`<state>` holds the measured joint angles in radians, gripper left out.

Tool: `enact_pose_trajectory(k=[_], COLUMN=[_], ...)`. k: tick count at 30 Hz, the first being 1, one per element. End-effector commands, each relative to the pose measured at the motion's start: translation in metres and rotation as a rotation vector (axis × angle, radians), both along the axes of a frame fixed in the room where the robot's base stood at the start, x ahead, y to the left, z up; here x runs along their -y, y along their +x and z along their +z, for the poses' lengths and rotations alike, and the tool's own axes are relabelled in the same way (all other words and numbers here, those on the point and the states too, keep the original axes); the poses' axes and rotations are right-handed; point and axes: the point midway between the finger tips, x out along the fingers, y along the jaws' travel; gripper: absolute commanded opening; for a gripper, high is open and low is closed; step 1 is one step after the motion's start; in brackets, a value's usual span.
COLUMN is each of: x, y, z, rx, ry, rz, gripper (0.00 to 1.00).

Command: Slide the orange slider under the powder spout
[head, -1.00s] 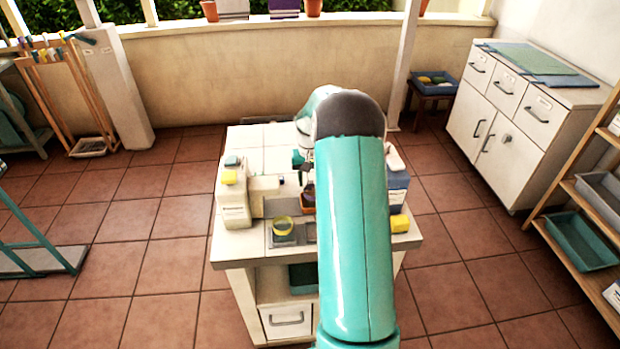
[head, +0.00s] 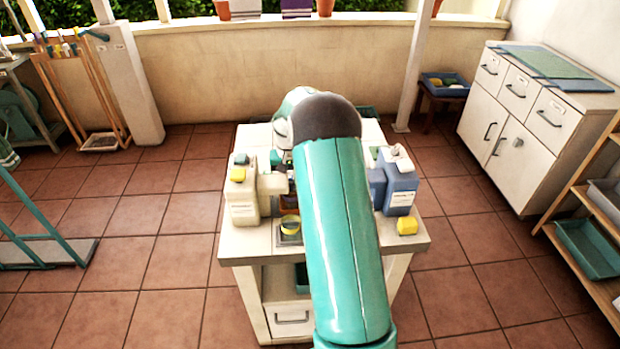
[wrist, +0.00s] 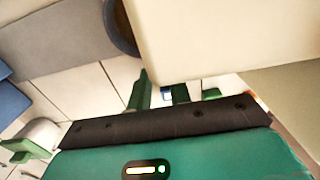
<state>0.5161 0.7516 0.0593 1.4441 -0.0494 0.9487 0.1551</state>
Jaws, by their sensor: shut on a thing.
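A blue dispenser (head: 400,188) stands right of my arm; I cannot read which holds powder. In the wrist view my gripper (wrist: 160,94) has its green fingers slightly apart beside a large cream block (wrist: 215,35). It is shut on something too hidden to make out.
A yellow block (head: 407,226) lies at the front right of the white-topped stand (head: 245,243). In the wrist view a dark round edge (wrist: 121,28) lies beside the cream block, close to the fingers. Open tiled floor surrounds the stand.

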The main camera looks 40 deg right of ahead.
Motion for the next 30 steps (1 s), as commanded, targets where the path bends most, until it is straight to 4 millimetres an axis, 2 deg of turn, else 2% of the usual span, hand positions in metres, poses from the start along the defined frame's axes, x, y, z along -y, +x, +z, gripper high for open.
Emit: enact_pose_trajectory(k=[1,4,14,15,17,18,26,30], x=[-0.009,-0.018,-0.022,-0.022,-0.022,-0.022,-0.021,-0.020], y=[0.007,0.012,0.015,0.016,0.016,0.015,0.014,0.015], z=[0.000,0.001,0.001,0.001,0.001,0.001,0.001,0.011], rx=[0.001,0.001,0.004,0.005,0.005,0.004,0.002,0.005], ry=[0.000,-0.001,0.001,0.002,0.002,0.001,0.000,-0.002], rz=[0.003,0.001,0.000,0.001,0.001,0.001,0.000,0.000], gripper=[0.00,0.00,0.00,0.28,0.39,0.42,0.42,0.42])
